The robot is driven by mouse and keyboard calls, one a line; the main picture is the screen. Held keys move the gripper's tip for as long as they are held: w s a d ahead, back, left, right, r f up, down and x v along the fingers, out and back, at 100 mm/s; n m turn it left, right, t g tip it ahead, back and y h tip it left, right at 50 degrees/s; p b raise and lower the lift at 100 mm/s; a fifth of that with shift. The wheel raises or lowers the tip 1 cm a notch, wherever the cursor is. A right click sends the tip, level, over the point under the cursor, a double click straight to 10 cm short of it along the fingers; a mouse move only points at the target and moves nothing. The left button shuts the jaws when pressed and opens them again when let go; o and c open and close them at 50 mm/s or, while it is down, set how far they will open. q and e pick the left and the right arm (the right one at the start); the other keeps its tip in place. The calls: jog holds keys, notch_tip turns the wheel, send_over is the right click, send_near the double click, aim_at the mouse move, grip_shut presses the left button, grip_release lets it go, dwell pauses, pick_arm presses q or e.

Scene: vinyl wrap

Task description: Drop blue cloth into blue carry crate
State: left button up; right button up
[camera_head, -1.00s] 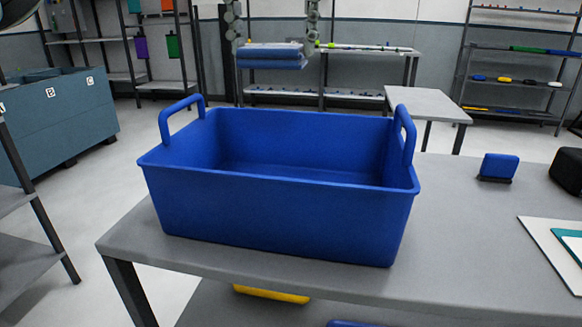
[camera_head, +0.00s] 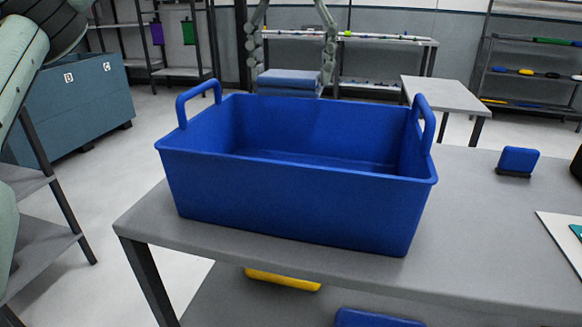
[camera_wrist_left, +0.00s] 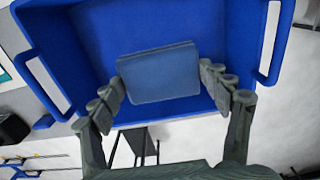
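The blue carry crate (camera_head: 290,195) stands upright on the grey table, with a raised handle at each end. My left gripper (camera_head: 290,68) hangs beyond the crate's far rim in the head view. Its fingers are on both sides of the folded blue cloth (camera_head: 288,80), whose lower edge meets or is hidden by that rim. In the left wrist view the cloth (camera_wrist_left: 158,73) sits between the fingertips of my left gripper (camera_wrist_left: 162,78) and overlaps the crate's interior (camera_wrist_left: 95,40). Its exact height above the crate cannot be told. My right gripper is not in view.
The grey table (camera_head: 480,220) has free room right of the crate. A blue-and-black item (camera_head: 517,161) and a white board (camera_head: 560,240) lie there. A yellow item (camera_head: 283,279) lies on the shelf below.

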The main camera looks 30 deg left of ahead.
pick_arm(q)
jog(key=o, duration=0.5)
notch_tip(320, 180, up, 12)
dwell(0.6)
jog(key=shift+f, duration=0.1)
notch_tip(320, 180, down, 12)
jog(key=shift+r, duration=1.4)
